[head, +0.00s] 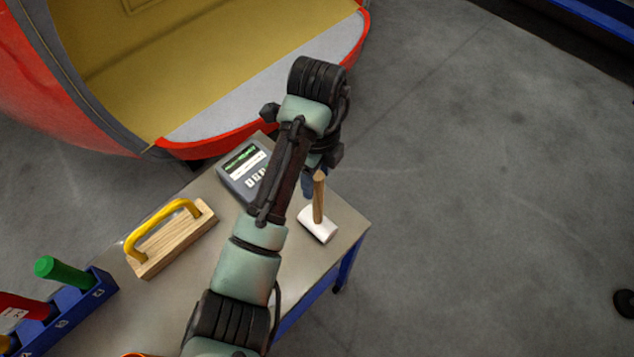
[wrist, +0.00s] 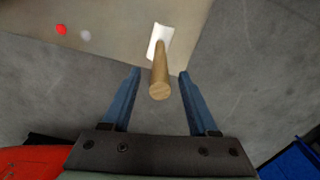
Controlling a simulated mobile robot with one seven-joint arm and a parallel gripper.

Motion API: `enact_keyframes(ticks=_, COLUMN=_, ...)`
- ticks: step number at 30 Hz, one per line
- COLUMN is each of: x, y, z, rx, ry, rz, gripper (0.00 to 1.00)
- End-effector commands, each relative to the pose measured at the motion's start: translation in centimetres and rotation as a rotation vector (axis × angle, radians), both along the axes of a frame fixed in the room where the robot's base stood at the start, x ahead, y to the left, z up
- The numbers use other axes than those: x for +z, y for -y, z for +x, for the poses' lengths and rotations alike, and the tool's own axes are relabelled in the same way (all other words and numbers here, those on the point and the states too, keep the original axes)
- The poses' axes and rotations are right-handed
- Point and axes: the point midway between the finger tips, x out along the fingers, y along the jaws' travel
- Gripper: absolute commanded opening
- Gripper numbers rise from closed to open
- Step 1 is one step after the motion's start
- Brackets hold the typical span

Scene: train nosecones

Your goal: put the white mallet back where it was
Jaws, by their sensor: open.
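The white mallet stands on the table near its right corner, its white head (head: 318,226) down on the surface and its wooden handle (head: 319,197) pointing up. In the wrist view its white head (wrist: 161,34) lies beyond the handle, whose round end faces the camera. My gripper (wrist: 159,72) is open, and the handle shows between its two blue fingers with a gap on each side. In the head view my gripper (head: 312,183) is partly hidden by my arm, beside the upper handle. I cannot tell how deep the handle sits between the fingers.
The table (head: 185,270) also bears a grey meter (head: 240,172), a wooden float with a yellow handle (head: 185,237), and a blue rack (head: 75,315) with green and red handles. A red nosecone (head: 210,150) stands behind.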

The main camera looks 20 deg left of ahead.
Motion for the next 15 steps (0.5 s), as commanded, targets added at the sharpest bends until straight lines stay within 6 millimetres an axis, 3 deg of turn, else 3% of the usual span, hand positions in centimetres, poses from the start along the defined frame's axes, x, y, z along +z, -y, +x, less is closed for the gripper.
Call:
enact_keyframes(ticks=4, x=4.0, y=-0.1, z=0.0, rx=0.000, ry=0.000, rz=0.002, gripper=0.60)
enact_keyframes(ticks=15, x=8.8, y=-0.1, z=0.1, rx=0.000, ry=0.001, rz=0.002, gripper=0.60)
